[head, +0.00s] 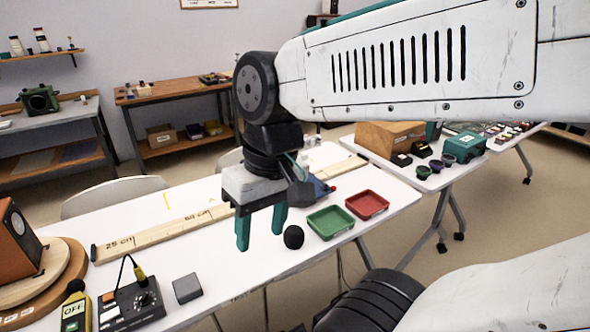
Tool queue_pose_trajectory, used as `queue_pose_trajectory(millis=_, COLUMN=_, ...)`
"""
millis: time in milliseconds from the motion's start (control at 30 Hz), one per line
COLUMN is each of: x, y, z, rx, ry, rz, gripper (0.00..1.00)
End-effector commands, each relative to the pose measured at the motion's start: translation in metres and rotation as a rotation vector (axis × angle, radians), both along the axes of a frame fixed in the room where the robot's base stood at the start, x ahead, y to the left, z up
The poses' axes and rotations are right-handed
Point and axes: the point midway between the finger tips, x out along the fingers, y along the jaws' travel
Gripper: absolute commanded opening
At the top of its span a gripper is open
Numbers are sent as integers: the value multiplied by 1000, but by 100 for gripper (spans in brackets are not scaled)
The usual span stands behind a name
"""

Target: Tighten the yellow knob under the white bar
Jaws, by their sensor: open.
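I cannot make out a yellow knob under a white bar in the head view. The black control box (133,303) at the front left has a dark round knob (145,298), white labels and a yellow plug (140,275) on a black cable. My gripper (260,240) hangs over the middle of the white table, its two teal fingers apart and pointing down. Nothing shows between them. The gripper is to the right of and beyond the control box. My arm and gripper hide part of the table behind them.
A yellow meter reading OFF (75,308), an orange speaker (17,247) on a wooden turntable and a grey block (187,288) are at the left.

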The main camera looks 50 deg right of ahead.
Motion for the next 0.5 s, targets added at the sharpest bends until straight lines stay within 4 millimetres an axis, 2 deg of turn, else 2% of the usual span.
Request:
queue_pose_trajectory(millis=133, x=46, y=25, z=-6, rx=288, ry=71, rz=-190, gripper=49)
queue_pose_trajectory(millis=267, x=108, y=30, z=-6, rx=583, ry=88, rz=-429, gripper=49)
queue_pose_trajectory(millis=367, x=163, y=14, z=-7, rx=796, ry=71, rz=-637, gripper=49)
queue_pose_trajectory(millis=400, x=185, y=2, z=-8, rx=877, ry=56, rz=-726, gripper=49)
queue_pose_trajectory(millis=467, x=218, y=-22, z=-13, rx=993, ry=29, rz=-867, gripper=49)
queue_pose_trajectory(millis=500, x=239, y=-42, z=-18, rx=1065, ry=4, rz=-963, gripper=49)
